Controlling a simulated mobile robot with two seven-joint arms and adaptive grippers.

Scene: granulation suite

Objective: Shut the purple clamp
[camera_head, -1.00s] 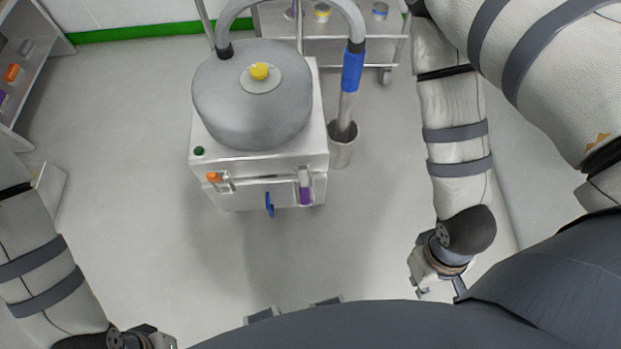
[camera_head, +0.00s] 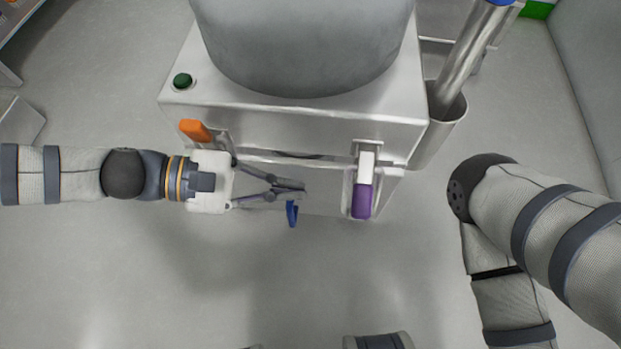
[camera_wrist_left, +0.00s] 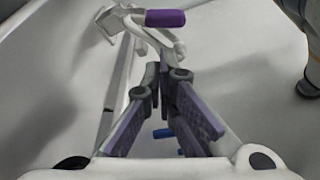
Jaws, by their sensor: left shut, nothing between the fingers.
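The purple clamp (camera_head: 362,193) is on the right part of the front of the steel machine. Its white metal lever ends in a purple grip that hangs downward and stands out from the front. In the left wrist view the purple grip (camera_wrist_left: 165,18) shows at the top, beyond the fingertips. My left gripper (camera_head: 303,188) is shut and empty, in front of the machine, to the left of the purple clamp and apart from it. It also shows in the left wrist view (camera_wrist_left: 163,72). My right arm shows at the right, but its gripper is not visible.
An orange clamp (camera_head: 195,131) is at the left of the machine front, above my left gripper. A blue handle (camera_head: 292,213) hangs just below the fingertips. A green button (camera_head: 182,80) is on the top left corner. A metal cup (camera_head: 440,124) stands at the right side. The floor in front is clear.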

